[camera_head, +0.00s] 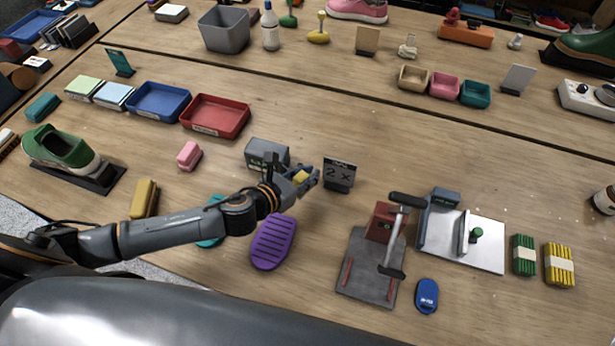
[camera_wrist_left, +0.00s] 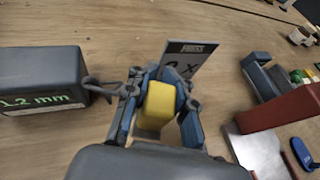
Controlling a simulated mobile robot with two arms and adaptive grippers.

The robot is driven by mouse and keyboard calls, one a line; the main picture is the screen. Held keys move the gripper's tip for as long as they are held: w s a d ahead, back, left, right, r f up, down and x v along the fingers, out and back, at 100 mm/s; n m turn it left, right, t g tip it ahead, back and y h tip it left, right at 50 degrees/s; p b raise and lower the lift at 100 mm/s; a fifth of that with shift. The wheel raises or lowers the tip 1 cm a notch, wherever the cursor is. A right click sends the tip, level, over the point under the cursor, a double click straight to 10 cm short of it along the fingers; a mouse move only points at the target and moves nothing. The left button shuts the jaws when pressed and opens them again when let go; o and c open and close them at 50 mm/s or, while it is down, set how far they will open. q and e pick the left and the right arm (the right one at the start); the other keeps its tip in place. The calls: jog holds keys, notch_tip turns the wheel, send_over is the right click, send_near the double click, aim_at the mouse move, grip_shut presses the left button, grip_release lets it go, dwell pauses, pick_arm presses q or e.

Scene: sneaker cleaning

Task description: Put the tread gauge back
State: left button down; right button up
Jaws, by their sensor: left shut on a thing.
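My left gripper (camera_head: 305,180) is shut on a small yellow block, which seems to be the tread gauge (camera_head: 300,176). In the left wrist view the yellow block (camera_wrist_left: 156,106) sits between the two fingers of the gripper (camera_wrist_left: 162,115); its lower part is hidden. A grey box (camera_head: 267,153) stands just left of the gripper. Its green readout shows 1.2 mm in the left wrist view (camera_wrist_left: 38,82). A dark sign reading "2 x" (camera_head: 339,175) stands just right of the gripper. My right gripper is not in view.
A purple sole (camera_head: 273,242) lies in front of the gripper. A pink block (camera_head: 189,155) and a red tray (camera_head: 215,116) are left of the grey box. A grey stand with a red block (camera_head: 381,222) is to the right. The table behind the sign is clear.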

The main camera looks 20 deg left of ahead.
pick_arm(q)
jog(key=shift+w+a+f, duration=0.2)
jog(key=shift+w+f, duration=0.4)
jog(key=shift+f, duration=0.1)
jog(key=shift+w+f+b, duration=0.15)
jog(key=shift+f+b, duration=0.05)
jog(key=shift+f, duration=0.75)
jog(key=shift+w+f+b, duration=0.1)
jog(key=shift+f+b, duration=0.05)
jog(key=shift+f, duration=0.8)
jog(key=shift+a, duration=0.1)
jog(key=shift+f, duration=0.1)
jog(key=c, duration=1.1)
grip_release()
